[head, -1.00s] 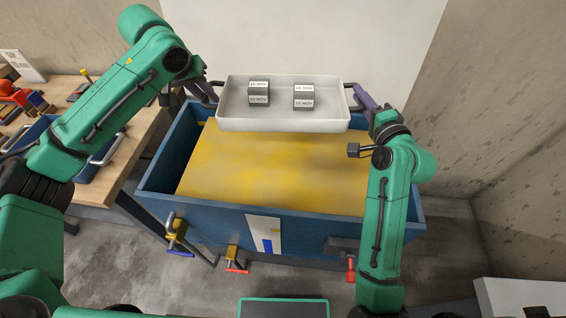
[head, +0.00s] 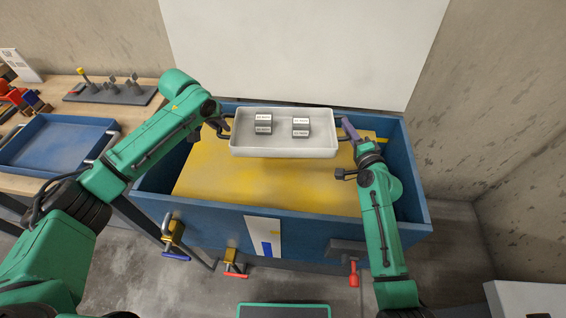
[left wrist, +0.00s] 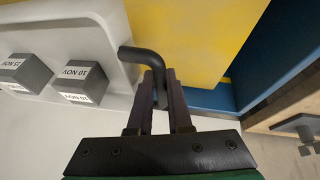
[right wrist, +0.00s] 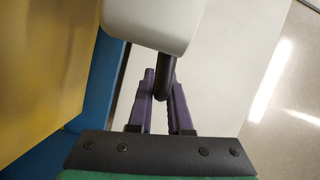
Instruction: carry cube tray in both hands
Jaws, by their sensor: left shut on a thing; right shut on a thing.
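The white cube tray (head: 285,150) is held level above the far part of the blue tank in the head view. My right gripper (head: 346,128) is shut on the right handle, also seen in the right wrist view (right wrist: 165,78).
The blue tank (head: 200,216) with a yellow inside (head: 270,185) lies below the tray. Clamps with blue and red handles (head: 235,262) hang on its front. A wooden bench (head: 140,115) at the left holds a blue tray (head: 55,145) and a grey rack (head: 110,92).

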